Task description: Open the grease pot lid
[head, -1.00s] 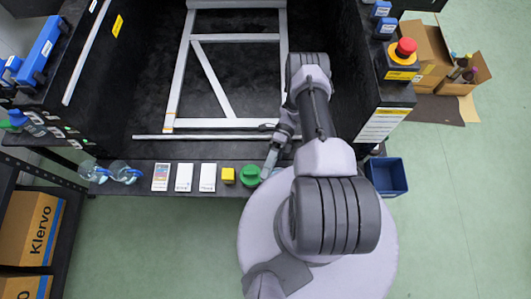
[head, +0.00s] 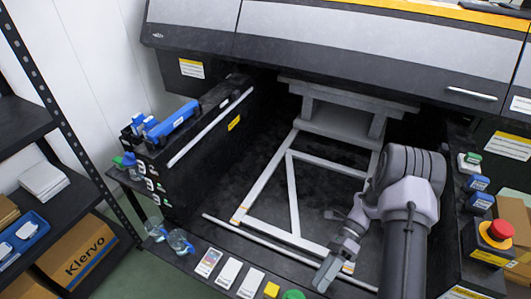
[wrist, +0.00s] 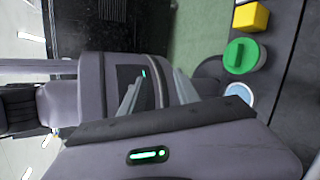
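A round green lid (wrist: 241,56) with a raised grip bar lies on the black ledge in the wrist view. Its edge also shows at the bottom of the head view (head: 293,295), cut off by the frame. Beside it in the wrist view is a round dark-rimmed pot with a pale blue top (wrist: 239,95), partly hidden by my gripper's body.
A yellow cube (wrist: 251,17) stands beside the green lid. White cards (head: 229,273) and clear bottles (head: 180,241) line the ledge to the left. A white frame (head: 265,178) lies in the dark bay behind. A red emergency button (head: 500,229) is at right.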

